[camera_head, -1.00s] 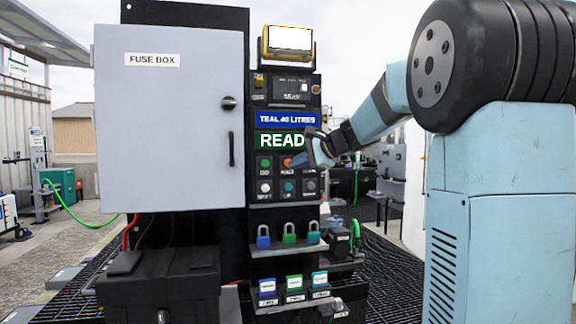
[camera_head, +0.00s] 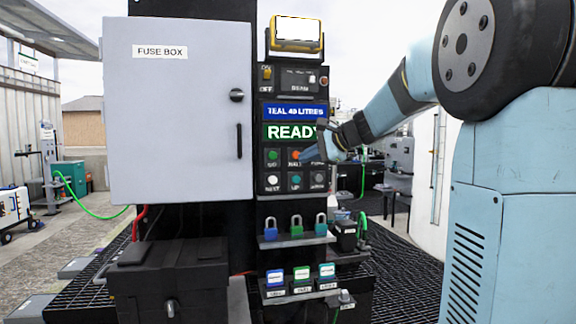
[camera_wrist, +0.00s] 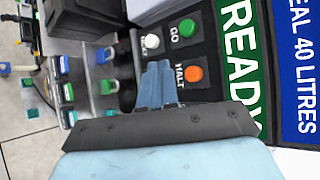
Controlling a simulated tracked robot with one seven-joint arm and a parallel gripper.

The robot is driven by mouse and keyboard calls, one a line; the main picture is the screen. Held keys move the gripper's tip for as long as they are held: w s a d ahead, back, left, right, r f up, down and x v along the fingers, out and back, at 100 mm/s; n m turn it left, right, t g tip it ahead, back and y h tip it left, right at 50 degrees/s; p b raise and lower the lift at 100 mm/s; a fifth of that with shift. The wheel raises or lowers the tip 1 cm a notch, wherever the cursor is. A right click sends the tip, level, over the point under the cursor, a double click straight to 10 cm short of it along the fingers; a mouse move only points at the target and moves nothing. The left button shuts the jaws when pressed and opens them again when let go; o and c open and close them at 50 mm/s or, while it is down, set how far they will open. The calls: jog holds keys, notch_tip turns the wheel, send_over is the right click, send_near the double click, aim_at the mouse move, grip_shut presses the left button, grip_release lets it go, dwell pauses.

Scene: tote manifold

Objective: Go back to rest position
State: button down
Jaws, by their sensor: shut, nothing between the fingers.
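My gripper (camera_head: 312,153) is in front of the right part of the black control panel (camera_head: 262,223), close to its button block. In the wrist view its blue fingers (camera_wrist: 155,88) are together with nothing between them. They lie in front of the area beside the orange HALT button (camera_wrist: 193,75) and hide part of the panel. I cannot tell whether the fingertips touch the panel. A green sign reads READY (camera_head: 285,132), and a blue sign above it reads TEAL 40 LITRES (camera_head: 294,111).
The grey fuse box (camera_head: 180,110) stands shut left of the panel. Several padlocks (camera_head: 296,226) stand on a shelf below the buttons, with small labelled blocks (camera_head: 301,274) lower down. A black box (camera_head: 168,280) stands at the lower left. Dark grating (camera_head: 408,262) lies open at right.

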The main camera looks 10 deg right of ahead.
jog(key=s+a+f+n+g+h, duration=0.2)
jog(key=s+f+n, duration=0.2)
jog(key=s, duration=0.6)
jog(key=s+a+f+n+g+h, duration=0.1)
jog(key=s+a+f+n, duration=0.15)
jog(key=s+f, duration=0.45)
jog(key=s+d+f+n+h, duration=0.1)
jog(key=s+f+n+h, duration=0.1)
jog(key=s, duration=0.7)
jog(key=s+d+f+n+g+h, duration=0.1)
jog(key=s+d+f+n+h, duration=0.1)
jog(key=s+f+n, duration=0.3)
jog(key=s+f+h, duration=0.1)
jog(key=s, duration=0.2)
jog(key=shift+s+d, duration=0.25)
jog(key=shift+s, duration=0.15)
jog(key=c, duration=1.8)
grip_release()
